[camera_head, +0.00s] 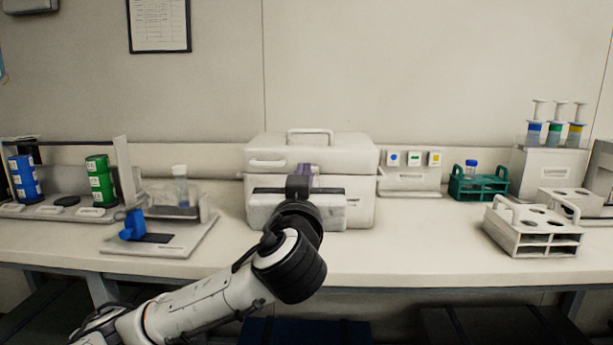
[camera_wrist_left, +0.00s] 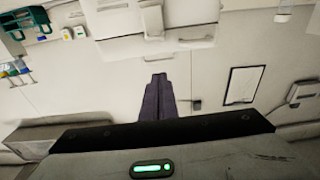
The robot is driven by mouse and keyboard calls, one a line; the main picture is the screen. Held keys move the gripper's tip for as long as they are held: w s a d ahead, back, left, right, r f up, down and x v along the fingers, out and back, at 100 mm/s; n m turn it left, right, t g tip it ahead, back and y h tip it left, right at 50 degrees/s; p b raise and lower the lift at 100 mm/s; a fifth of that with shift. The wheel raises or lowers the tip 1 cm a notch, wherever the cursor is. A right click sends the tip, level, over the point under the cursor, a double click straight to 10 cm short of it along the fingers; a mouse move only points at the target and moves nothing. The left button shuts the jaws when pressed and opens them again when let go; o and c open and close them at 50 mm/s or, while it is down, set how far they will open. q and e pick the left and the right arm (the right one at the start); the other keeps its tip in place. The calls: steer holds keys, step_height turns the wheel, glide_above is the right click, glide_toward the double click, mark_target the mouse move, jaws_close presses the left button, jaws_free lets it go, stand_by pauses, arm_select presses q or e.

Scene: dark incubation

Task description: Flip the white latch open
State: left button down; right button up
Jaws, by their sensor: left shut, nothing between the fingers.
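A white lidded box (camera_head: 360,190) with a top handle stands on the bench at the centre, its lid down. My left gripper (camera_head: 305,168) is in front of the box, near the seam under the lid. Its purple-grey fingers are together with nothing between them, also in the left wrist view (camera_wrist_left: 158,78). I cannot make out the white latch in the head view; the gripper covers the middle of the box front. In the left wrist view, a small white piece (camera_wrist_left: 151,18) juts from the box beyond the fingertips; I cannot tell whether it is the latch.
To the left are a device with a blue part (camera_head: 132,225) and blue (camera_head: 25,178) and green (camera_head: 99,180) cylinders. To the right are a teal rack (camera_head: 478,188), a white tube rack (camera_head: 535,235) and several syringes (camera_head: 555,130). The bench front is clear right of my arm.

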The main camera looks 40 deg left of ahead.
arm_select(q)
steer(key=p+x, duration=0.1)
steer(key=x, duration=0.9)
steer(key=f, duration=0.4)
steer(key=shift+s+d, duration=0.3)
steer(key=shift+s, duration=0.05)
steer(key=shift+f, duration=0.1)
